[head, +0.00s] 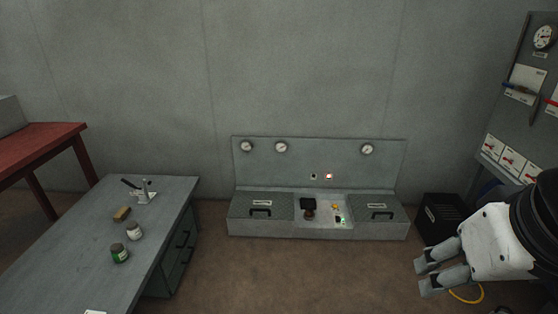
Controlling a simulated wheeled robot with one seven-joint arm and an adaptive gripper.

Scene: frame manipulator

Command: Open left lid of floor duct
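The floor duct (318,231) is a long low grey box against the wall, with an upright back panel (320,158). Its left lid (280,203) is a dark textured plate with a black handle and a pale label; it lies flat and closed. Its right lid (365,207) has a similar handle and also lies closed. Between the lids is a lighter section with a dark knob and small lit buttons. My gripper (420,277) is at the lower right, in front of and to the right of the duct, well apart from it. Its two fingers are apart with nothing visible between them.
A grey workbench (90,245) with jars, a sponge and a small tap stands at left. A red table (40,152) is beyond it. A black crate (442,215) sits right of the duct, near a control panel (520,110). The brown floor before the duct is clear.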

